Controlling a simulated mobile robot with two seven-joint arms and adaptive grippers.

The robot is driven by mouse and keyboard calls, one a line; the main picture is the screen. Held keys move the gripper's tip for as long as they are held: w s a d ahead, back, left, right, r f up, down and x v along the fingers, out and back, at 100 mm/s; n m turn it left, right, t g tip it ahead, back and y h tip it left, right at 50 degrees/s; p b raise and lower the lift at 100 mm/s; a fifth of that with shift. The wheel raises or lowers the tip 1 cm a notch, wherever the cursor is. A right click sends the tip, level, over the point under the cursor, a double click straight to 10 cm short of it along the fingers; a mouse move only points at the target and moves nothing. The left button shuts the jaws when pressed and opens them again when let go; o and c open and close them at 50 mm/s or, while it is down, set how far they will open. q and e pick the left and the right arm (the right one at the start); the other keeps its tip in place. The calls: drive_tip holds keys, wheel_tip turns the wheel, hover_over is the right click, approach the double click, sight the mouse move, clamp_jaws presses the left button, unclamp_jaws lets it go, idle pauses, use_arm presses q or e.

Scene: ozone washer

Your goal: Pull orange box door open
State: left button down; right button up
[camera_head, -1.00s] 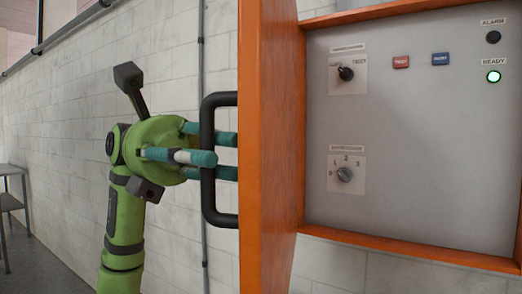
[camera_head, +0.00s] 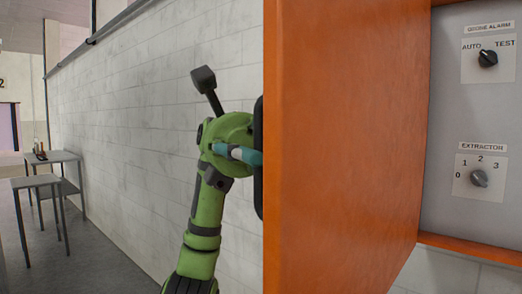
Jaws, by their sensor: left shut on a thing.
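The orange box door (camera_head: 345,150) stands swung open and fills the middle of the view, its broad orange face toward me. Its black handle (camera_head: 259,190) shows as a thin strip at the door's left edge. My left gripper (camera_head: 250,156) is at the handle, shut on it. One teal finger shows; the other fingers and most of the handle are hidden behind the door. The grey control panel (camera_head: 446,120) of the box shows to the right of the door, with two knobs. My right gripper is not in view.
A white brick wall (camera_head: 140,120) runs along the left behind my arm. Two small grey tables (camera_head: 38,182) stand at the far left on the grey floor (camera_head: 100,250). The box's lower orange rim (camera_head: 470,248) shows at the bottom right.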

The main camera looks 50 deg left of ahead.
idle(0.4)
use_arm(q)
drive_tip(key=c, duration=1.1)
unclamp_jaws()
drive_tip(key=v, duration=1.2)
drive_tip(key=shift+w, duration=0.1)
